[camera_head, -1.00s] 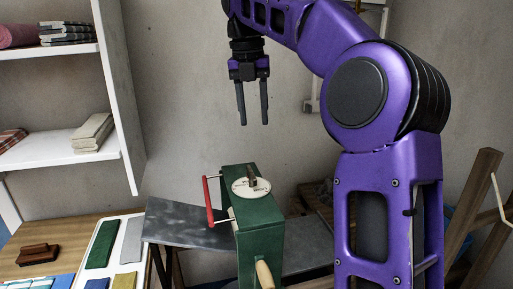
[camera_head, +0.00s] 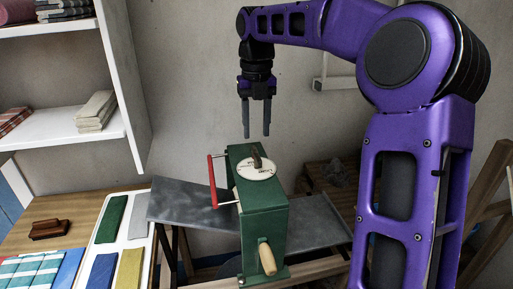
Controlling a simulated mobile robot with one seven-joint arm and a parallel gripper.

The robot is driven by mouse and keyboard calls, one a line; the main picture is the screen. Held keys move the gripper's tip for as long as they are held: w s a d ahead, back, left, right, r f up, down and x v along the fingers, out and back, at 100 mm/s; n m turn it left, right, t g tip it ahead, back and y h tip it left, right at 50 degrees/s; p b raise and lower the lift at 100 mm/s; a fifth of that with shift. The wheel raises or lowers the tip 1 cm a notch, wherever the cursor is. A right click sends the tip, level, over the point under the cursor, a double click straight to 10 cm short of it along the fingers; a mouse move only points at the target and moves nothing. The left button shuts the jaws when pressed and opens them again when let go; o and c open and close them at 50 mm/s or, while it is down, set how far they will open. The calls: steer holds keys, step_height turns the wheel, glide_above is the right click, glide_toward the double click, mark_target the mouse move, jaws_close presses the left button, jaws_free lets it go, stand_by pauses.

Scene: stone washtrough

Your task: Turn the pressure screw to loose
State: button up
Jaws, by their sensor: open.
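The pressure screw is a small dark brown knob (camera_head: 256,160) on a round white dial (camera_head: 262,173) with dark lettering, too small to read. The dial sits on top of a green box-shaped machine (camera_head: 266,219). The machine has a red handle (camera_head: 212,183) on its left side and a pale wooden crank grip (camera_head: 267,258) at its front. My gripper (camera_head: 256,134) points straight down above the knob in the picture, its two dark fingers apart and empty. A gap seems to remain between fingertips and knob; the exact height is hard to tell.
The machine stands on a grey metal surface (camera_head: 187,205). At left, a wooden table (camera_head: 22,238) holds a white tray (camera_head: 142,243) of coloured pieces and a brown wooden block (camera_head: 50,229). White shelves (camera_head: 62,133) with folded cloth stand behind. A wooden frame (camera_head: 487,190) is at right.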

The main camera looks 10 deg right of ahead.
mark_target(256, 152)
step_height(256, 152, down, 6)
steer(key=shift+f, duration=0.1)
steer(key=shift+c, duration=0.3)
jaws_close()
